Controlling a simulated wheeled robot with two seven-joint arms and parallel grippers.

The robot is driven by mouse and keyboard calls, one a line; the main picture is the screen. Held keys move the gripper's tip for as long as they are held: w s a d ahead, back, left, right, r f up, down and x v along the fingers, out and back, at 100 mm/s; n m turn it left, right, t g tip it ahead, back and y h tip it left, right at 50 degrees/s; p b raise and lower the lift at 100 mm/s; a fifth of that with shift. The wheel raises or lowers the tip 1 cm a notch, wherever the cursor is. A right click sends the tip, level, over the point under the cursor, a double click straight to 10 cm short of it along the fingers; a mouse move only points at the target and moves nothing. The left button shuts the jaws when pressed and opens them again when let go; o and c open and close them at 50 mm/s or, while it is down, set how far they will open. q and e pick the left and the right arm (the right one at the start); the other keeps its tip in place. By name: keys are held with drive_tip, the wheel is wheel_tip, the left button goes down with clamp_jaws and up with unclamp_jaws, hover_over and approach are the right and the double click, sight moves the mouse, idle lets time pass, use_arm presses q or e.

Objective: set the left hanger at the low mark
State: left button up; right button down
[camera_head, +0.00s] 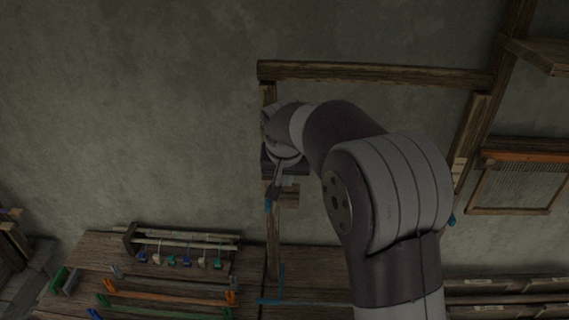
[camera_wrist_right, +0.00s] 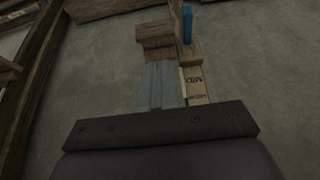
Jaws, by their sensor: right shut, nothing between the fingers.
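The left hanger is a wooden block (camera_head: 289,196) on the left post (camera_head: 272,238) of the loom frame, with a blue peg (camera_head: 268,205) beside it. In the right wrist view the wooden block (camera_wrist_right: 155,40) and blue peg (camera_wrist_right: 187,24) are at the top. A pale mark strip (camera_wrist_right: 196,86) shows MID; a second word is partly hidden by my wrist. My right gripper (camera_head: 274,191) is at the left post, beside the block. Its grey fingers (camera_wrist_right: 161,86) are together and empty, close to the block; contact cannot be told. My left gripper is out of view.
The top beam (camera_head: 375,73) spans above my right arm. On the right post another pale strip (camera_head: 458,171) and blue peg (camera_head: 451,220) show. Below is a wooden bench (camera_head: 85,250) with a small rack (camera_head: 185,240) and coloured-ended bars. A reed frame (camera_head: 510,210) hangs right.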

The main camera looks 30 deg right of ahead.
sight(286, 198)
drive_tip(key=b+x, duration=0.1)
drive_tip(key=x, duration=0.4)
drive_tip(key=shift+w+f, duration=0.25)
drive_tip(key=shift+s+f+b, duration=0.25)
drive_tip(key=shift+f+b, duration=0.3)
drive_tip(key=shift+b, duration=0.2)
drive_tip(key=shift+w+f+b, duration=0.15)
drive_tip(key=shift+f+b, duration=0.5)
drive_tip(key=shift+f, duration=0.2)
drive_tip(key=shift+f+b, duration=1.4)
drive_tip(key=shift+f, duration=0.35)
wheel_tip(286, 198, up, 3)
drive_tip(key=shift+f+p, duration=0.2)
drive_tip(key=shift+p, duration=0.8)
use_arm(q)
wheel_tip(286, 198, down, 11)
drive_tip(key=b, duration=0.4)
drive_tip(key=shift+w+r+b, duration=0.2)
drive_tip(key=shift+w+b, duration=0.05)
drive_tip(key=shift+b, duration=0.1)
use_arm(e)
drive_tip(key=s+a, duration=0.5)
drive_tip(key=s, duration=0.3)
drive_tip(key=shift+s, duration=0.25)
